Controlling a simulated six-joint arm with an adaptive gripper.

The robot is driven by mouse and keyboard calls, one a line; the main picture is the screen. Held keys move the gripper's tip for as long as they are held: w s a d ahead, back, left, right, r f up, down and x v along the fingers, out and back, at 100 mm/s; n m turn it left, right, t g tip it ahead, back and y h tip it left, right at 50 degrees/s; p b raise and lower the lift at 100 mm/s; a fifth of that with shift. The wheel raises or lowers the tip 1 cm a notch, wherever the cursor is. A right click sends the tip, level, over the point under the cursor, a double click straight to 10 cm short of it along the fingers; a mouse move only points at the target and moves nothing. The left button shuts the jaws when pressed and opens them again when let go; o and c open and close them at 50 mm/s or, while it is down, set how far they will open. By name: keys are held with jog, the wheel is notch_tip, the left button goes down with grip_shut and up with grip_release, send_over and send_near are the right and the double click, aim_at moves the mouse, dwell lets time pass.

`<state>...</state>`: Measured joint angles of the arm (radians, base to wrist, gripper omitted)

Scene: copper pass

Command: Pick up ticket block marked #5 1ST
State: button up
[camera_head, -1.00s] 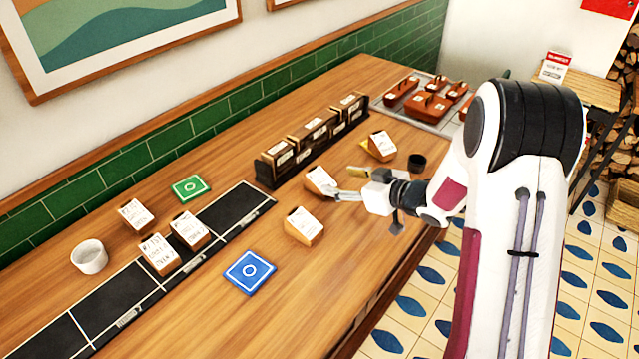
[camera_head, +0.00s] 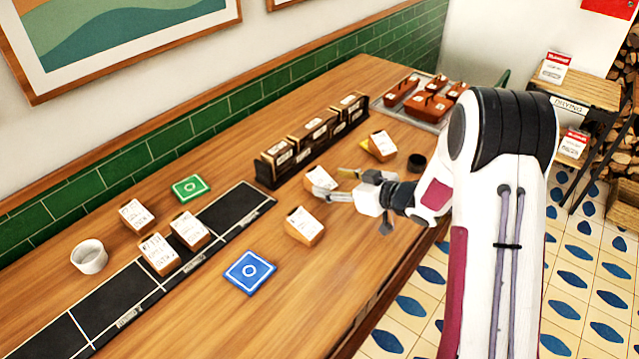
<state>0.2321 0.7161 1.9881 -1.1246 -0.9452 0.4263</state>
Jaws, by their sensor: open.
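Several orange-brown ticket blocks with white written faces are in view; their marks are too small to read surely, so I cannot tell which is #5 1ST. One block (camera_head: 320,181) lies right at the tips of my gripper (camera_head: 345,185). My gripper is open, its fingers spread on the block's right side; whether they touch it I cannot tell. Another block (camera_head: 304,227) stands nearer the front, and one (camera_head: 380,146) stands farther back. At left, two blocks (camera_head: 158,254) (camera_head: 189,231) are at the dark strip, and one (camera_head: 136,216) is behind it.
A dark rack (camera_head: 265,174) of upright blocks stands behind my gripper. A black cup (camera_head: 417,162) is to its right. A blue mat (camera_head: 249,272), green mat (camera_head: 191,189), white cup (camera_head: 89,257) and dark marked strip (camera_head: 240,207) lie left. A tray (camera_head: 388,111) with brown dishes is at the far end.

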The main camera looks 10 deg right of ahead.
aim_at(321, 180)
dwell(0.3)
jog(key=shift+x, duration=2.6)
jog(key=c, duration=1.3)
